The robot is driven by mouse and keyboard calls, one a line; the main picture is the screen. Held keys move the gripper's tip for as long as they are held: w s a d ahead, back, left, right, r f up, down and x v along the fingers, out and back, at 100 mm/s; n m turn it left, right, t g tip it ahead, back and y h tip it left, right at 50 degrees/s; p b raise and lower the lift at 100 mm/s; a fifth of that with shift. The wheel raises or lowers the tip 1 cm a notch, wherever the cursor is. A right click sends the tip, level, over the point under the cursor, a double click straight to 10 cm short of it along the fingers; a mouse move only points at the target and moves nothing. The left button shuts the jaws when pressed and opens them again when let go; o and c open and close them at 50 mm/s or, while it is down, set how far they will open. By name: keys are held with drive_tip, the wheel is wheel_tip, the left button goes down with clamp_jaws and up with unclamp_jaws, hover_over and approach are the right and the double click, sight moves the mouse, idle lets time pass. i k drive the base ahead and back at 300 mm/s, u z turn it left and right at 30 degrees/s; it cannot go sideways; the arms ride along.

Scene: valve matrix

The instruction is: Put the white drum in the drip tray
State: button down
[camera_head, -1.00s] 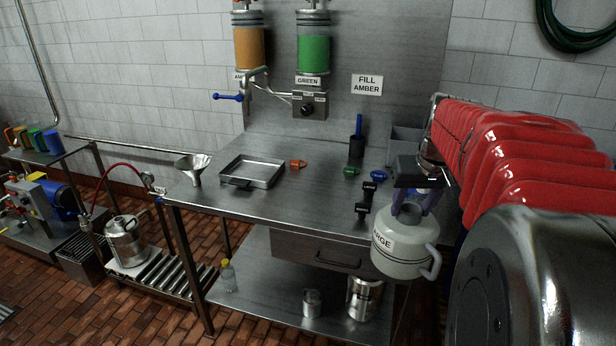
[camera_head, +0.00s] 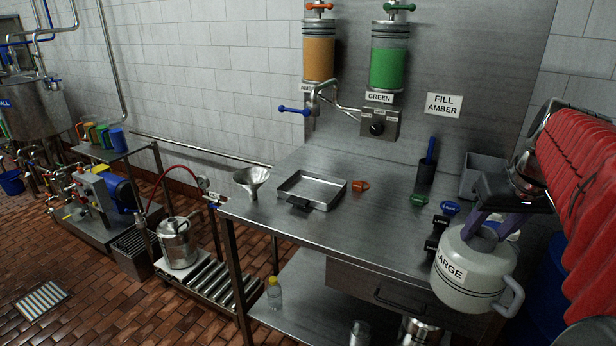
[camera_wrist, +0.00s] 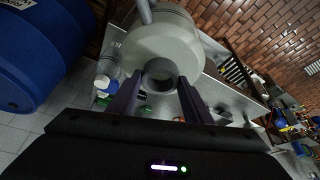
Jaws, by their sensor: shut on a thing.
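The white drum (camera_head: 468,268) has a side handle and a label reading LARGE. It hangs in my gripper (camera_head: 482,226), in front of the bench's right front edge. In the wrist view the drum (camera_wrist: 165,50) fills the top middle, its round neck between the fingers of my gripper (camera_wrist: 160,92). The drip tray (camera_head: 312,188) is a shallow, empty metal tray with a dark front handle. It sits on the steel bench top to the left of the drum, well apart from it.
A funnel (camera_head: 252,182) stands left of the tray. A grey bin (camera_head: 483,176) is at the back right. A blue drum (camera_wrist: 35,50) shows in the wrist view.

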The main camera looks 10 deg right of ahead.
sight(314, 195)
drive_tip(key=z, duration=0.05)
drive_tip(key=i, duration=1.65)
